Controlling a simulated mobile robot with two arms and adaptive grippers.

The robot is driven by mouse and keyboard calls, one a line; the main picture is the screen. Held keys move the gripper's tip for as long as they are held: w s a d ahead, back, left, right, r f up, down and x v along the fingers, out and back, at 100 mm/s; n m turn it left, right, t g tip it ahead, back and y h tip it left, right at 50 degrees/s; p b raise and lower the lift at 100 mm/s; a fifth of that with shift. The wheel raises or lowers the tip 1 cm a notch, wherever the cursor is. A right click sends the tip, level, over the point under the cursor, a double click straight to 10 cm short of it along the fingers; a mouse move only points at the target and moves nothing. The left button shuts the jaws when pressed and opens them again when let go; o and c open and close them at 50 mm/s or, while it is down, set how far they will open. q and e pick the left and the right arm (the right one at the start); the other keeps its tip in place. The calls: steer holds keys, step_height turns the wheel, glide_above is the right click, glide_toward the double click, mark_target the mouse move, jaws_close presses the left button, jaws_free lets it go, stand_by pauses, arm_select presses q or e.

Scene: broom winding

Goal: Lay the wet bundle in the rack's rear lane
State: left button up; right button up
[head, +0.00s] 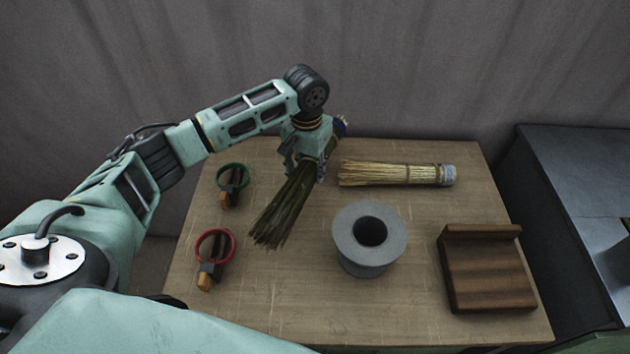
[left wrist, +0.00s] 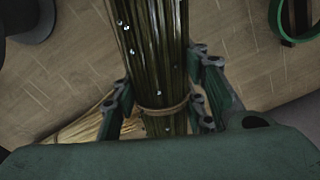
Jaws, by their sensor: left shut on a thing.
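The wet bundle (head: 283,208) is dark green-brown stalks. Water drops glint on it in the left wrist view (left wrist: 155,55), where a tan binding crosses it. My left gripper (head: 306,164) is shut around it near its bound end, with fingers on both sides (left wrist: 164,98). The bundle slants over the table's back left part, loose ends toward the front left, a blue-wrapped end at the back right. I cannot tell how high it hangs. No rack with clear lanes shows; a brown wooden piece (head: 488,278) with a raised back ledge sits at right. My right gripper is out of view.
A pale dry bundle (head: 390,173) lies right of my left gripper. A grey spool (head: 370,262) stands at the middle front. Green-ringed (head: 233,176) and red-ringed (head: 214,246) tools lie at left. A dark cabinet (head: 570,170) stands beyond the wooden table's (head: 290,300) right edge.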

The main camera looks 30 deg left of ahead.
arm_select(q)
step_height(320, 180, down, 5)
steer(key=shift+r, duration=0.15)
steer(key=shift+w+f, duration=0.1)
steer(key=shift+f, duration=0.35)
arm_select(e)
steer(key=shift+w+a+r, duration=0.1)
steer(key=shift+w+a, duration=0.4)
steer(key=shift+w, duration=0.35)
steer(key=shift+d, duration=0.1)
arm_select(q)
steer(key=o, duration=1.2)
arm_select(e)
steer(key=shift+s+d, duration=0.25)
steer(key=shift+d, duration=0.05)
